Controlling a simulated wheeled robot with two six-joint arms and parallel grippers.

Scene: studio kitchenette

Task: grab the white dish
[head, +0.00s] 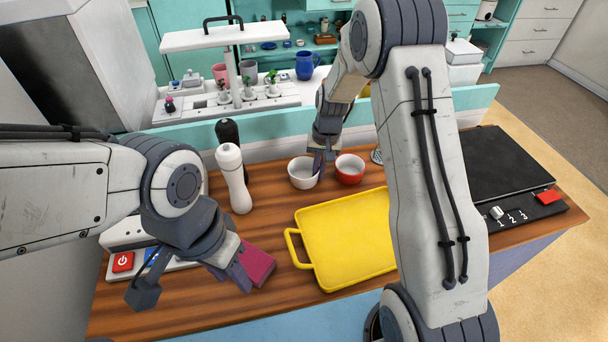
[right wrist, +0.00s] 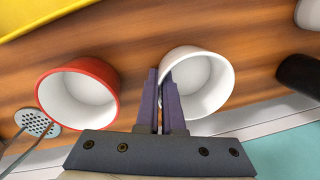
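The white dish (head: 300,177) is a small round bowl standing upright on the wooden counter, left of a red bowl (head: 350,168). My right gripper (head: 319,165) points down at the right side of its rim. In the right wrist view, the two fingers (right wrist: 163,105) are close together with the white dish's wall (right wrist: 210,80) between them, one finger inside and one outside. They look shut on the rim. My left gripper (head: 236,274) is low over the counter's front left, beside a magenta block (head: 259,264); whether its fingers hold the block is unclear.
A yellow tray (head: 345,240) lies in front of the bowls. A white bottle (head: 233,178) and a black one (head: 228,132) stand to the left. A slotted metal utensil (right wrist: 36,124) lies beside the red bowl. A black hob (head: 500,165) is at right.

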